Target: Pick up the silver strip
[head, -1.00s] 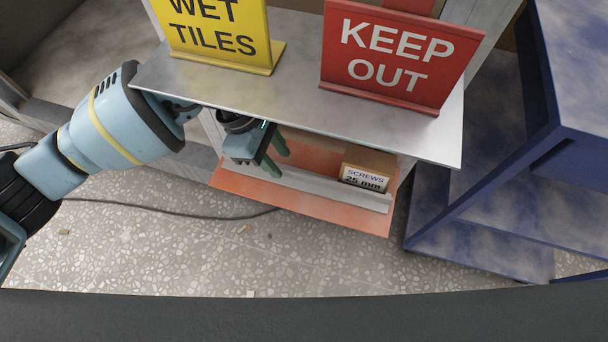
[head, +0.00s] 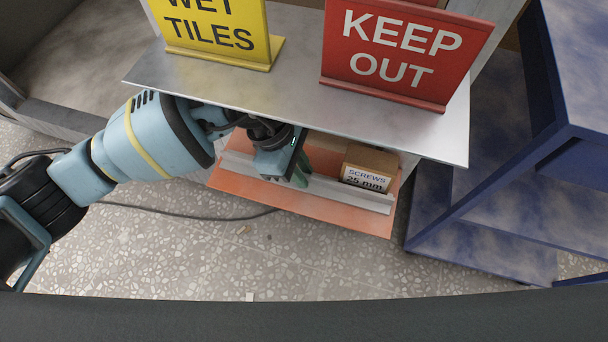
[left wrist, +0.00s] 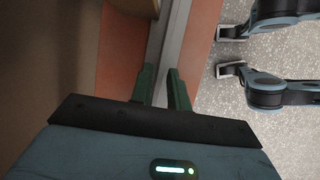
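The silver strip (head: 345,194) is a long, straight grey bar lying along the orange shelf board (head: 300,212) in the head view. It also shows in the left wrist view (left wrist: 178,30), running away from between my fingers. My left gripper (head: 303,172) is under the metal upper shelf, at the strip's left-middle part. In the left wrist view its two green fingers (left wrist: 162,84) stand apart, with the strip in line with the gap. Whether the fingers touch the strip cannot be told. The strip's left part is partly hidden by the gripper. My right gripper is not in view.
The metal upper shelf (head: 300,92) hangs close over my left gripper, carrying a yellow WET TILES sign (head: 212,35) and a red KEEP OUT sign (head: 395,55). A SCREWS box (head: 367,170) stands behind the strip. A blue shelf unit (head: 480,215) is at right.

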